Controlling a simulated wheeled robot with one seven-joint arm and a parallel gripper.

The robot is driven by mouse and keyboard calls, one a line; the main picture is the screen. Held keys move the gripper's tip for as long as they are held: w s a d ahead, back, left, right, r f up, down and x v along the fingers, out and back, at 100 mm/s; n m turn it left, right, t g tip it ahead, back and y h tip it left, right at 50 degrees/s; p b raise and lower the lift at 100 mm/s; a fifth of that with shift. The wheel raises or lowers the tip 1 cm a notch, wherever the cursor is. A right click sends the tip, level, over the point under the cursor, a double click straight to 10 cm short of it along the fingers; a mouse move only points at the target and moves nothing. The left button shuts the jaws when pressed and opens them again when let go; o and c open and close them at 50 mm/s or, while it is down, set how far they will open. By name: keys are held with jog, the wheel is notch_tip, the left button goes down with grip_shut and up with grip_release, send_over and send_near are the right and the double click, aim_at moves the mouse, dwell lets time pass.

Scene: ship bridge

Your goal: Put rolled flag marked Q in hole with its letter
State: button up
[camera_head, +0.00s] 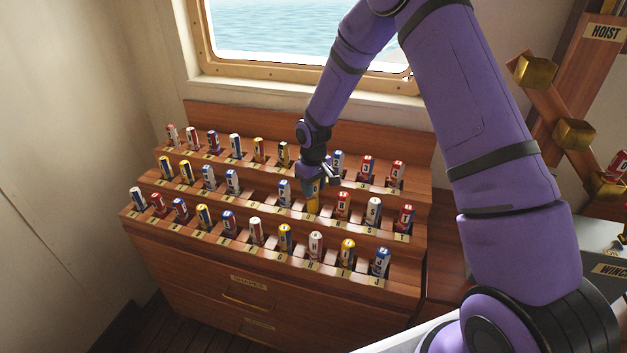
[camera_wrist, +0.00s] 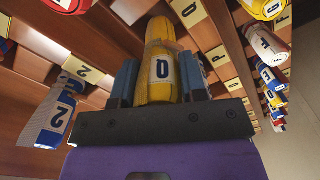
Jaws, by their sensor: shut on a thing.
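The yellow rolled flag marked Q (camera_wrist: 160,90) is gripped between the two fingers of my gripper (camera_wrist: 160,82) in the wrist view. Its letter faces the camera and its far end points at the wooden rack. The Q label (camera_wrist: 190,10) shows just beyond that end, slightly to the right. In the head view, my gripper (camera_head: 315,182) is over the middle step of the rack (camera_head: 310,113), and the yellow flag (camera_head: 313,203) hangs below it, between the flags P (camera_head: 285,190) and R (camera_head: 343,205). I cannot tell whether its lower end is inside the hole.
Rolled flags fill most holes on three steps, close on both sides of my gripper. A flag marked 2 (camera_wrist: 62,112) is at the left in the wrist view. Drawers (camera_head: 245,302) are below the rack. A window (camera_head: 280,40) is behind, and a HOIST panel (camera_head: 604,32) is at right.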

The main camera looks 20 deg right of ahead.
jog(key=shift+f, duration=1.6)
jog(key=o, duration=1)
jog(key=shift+o, duration=0.2)
notch_tip(320, 180, up, 11)
jog(key=shift+f, duration=0.1)
